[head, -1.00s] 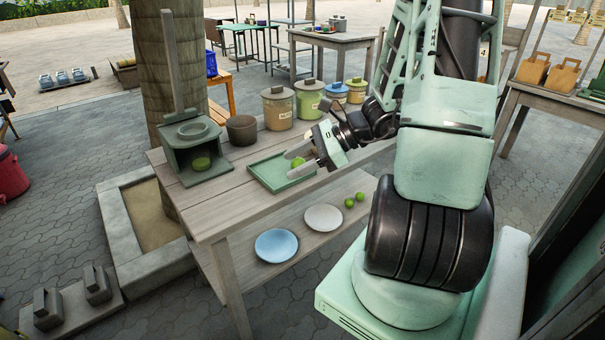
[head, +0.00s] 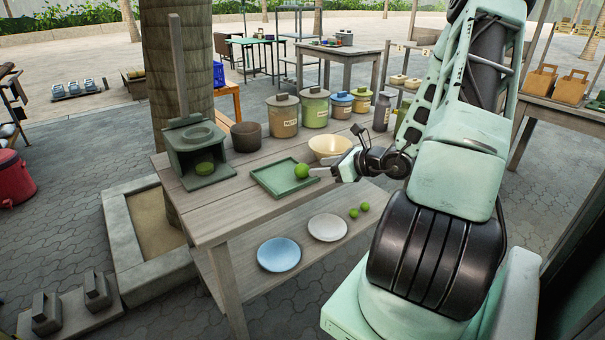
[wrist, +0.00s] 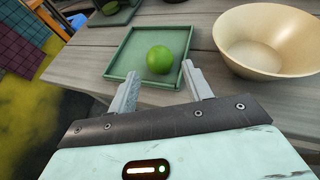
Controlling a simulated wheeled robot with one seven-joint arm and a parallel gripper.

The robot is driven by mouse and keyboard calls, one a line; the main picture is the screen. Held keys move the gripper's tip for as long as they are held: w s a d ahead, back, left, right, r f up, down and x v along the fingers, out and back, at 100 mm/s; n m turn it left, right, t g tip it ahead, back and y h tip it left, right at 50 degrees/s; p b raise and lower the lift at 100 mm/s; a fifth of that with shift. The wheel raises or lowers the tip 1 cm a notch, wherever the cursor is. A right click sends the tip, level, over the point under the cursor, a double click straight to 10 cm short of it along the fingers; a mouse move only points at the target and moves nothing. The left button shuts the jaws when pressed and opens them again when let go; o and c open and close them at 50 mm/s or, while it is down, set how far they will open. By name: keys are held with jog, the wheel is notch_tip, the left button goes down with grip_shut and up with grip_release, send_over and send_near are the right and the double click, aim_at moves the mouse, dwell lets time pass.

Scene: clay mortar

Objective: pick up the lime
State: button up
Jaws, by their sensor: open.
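A green lime (head: 302,170) shows at the right side of the green square tray (head: 268,189) on the wooden table. In the wrist view the lime (wrist: 160,59) appears over the tray (wrist: 118,60), ahead of my fingertips and roughly between their lines. My gripper (wrist: 158,82) is open, with its two grey fingers apart and nothing between them. In the head view my gripper (head: 318,172) is at the tray's right edge, close to the lime. I cannot tell whether a finger touches the lime.
A cream bowl (head: 330,147) stands just behind my gripper, and to its right in the wrist view (wrist: 266,40). A grey-green press (head: 196,152) stands left of the tray. A dark pot (head: 245,136) and several lidded jars (head: 314,107) line the back. Plates (head: 279,254) rest on the lower shelf.

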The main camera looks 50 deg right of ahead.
aim_at(303, 170)
jog(key=x, duration=0.7)
jog(key=shift+a+f, duration=0.1)
jog(key=shift+a, duration=0.05)
jog(key=shift+c, duration=0.3)
jog(key=c, duration=0.7)
